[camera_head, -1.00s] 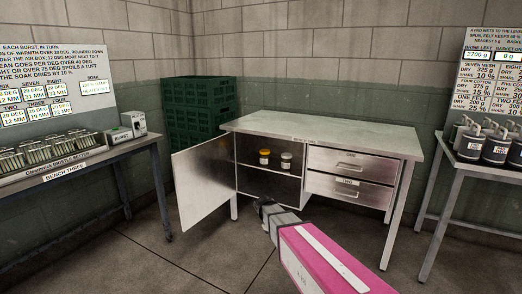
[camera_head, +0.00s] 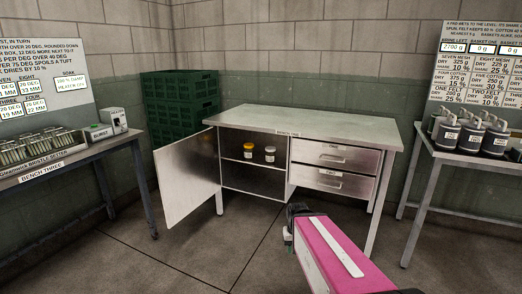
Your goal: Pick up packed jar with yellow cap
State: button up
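The jar with the yellow cap (camera_head: 248,150) stands upright on the upper shelf inside the open left compartment of the metal bench (camera_head: 310,119). A second jar with a pale grey or white cap (camera_head: 270,154) stands just to its right on the same shelf, apart from it. My gripper (camera_head: 291,226) is dark, at the end of my pink arm, low in front of the bench. It is right of and below the jars, away from them. Its fingers are small and partly hidden, so whether they are open cannot be told.
The cabinet door (camera_head: 188,178) is swung wide open to the left. Two closed drawers (camera_head: 334,156) are right of the compartment. Green crates (camera_head: 181,107) are stacked behind at left. Bench three (camera_head: 70,160) is at left, and a table with canisters (camera_head: 470,135) is at right. Floor in front is clear.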

aim_at(249, 148)
jog(key=i+j, duration=0.35)
jog(key=i+j+u, duration=0.1)
jog(key=i+j, duration=0.3)
jog(key=i, duration=0.2)
jog(key=i+j, duration=0.35)
jog(key=i+j+u, duration=0.1)
jog(key=i+j, duration=0.2)
jog(key=i, duration=0.3)
